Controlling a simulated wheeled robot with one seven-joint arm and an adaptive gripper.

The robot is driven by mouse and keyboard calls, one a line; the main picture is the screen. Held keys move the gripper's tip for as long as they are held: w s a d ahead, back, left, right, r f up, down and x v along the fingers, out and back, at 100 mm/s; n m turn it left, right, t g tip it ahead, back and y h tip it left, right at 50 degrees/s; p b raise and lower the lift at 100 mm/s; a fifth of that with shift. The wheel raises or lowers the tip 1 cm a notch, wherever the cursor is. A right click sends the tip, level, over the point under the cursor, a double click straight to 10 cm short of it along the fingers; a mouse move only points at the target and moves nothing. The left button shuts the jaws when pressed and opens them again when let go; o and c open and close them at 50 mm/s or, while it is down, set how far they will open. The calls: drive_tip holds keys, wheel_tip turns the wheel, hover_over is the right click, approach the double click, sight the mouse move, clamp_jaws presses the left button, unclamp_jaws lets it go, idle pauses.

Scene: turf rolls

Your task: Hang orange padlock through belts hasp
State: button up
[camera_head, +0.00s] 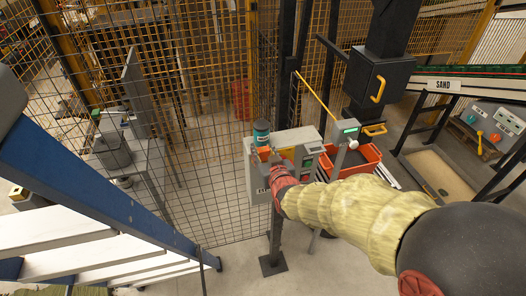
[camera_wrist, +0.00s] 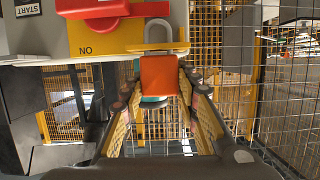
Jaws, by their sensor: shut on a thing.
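An orange padlock (camera_wrist: 160,75) with a grey shackle (camera_wrist: 154,24) is between the fingers of my gripper (camera_wrist: 159,88) in the wrist view. The gripper is shut on its body. The shackle points up in that picture, in front of a yellow plate beside a red handle (camera_wrist: 98,8). A tan-yellow bar (camera_wrist: 181,47) crosses at the shackle's base; it may be the hasp. I cannot tell whether the shackle passes through it. In the head view my gripper (camera_head: 270,161) is at the front of a grey control box (camera_head: 256,181), and it largely hides the padlock.
A teal-topped cylinder (camera_head: 261,133) stands by the box's upper left. A red-orange bin (camera_head: 369,157) is to the right. Wire mesh fencing (camera_head: 205,110) stands behind and left. A blue ladder (camera_head: 95,175) fills the left foreground. A black post rises beside the box.

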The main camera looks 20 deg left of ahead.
drive_tip(key=shift+f, duration=0.2)
drive_tip(key=o, duration=1.3)
drive_tip(key=shift+s, duration=0.1)
drive_tip(key=v, duration=1.2)
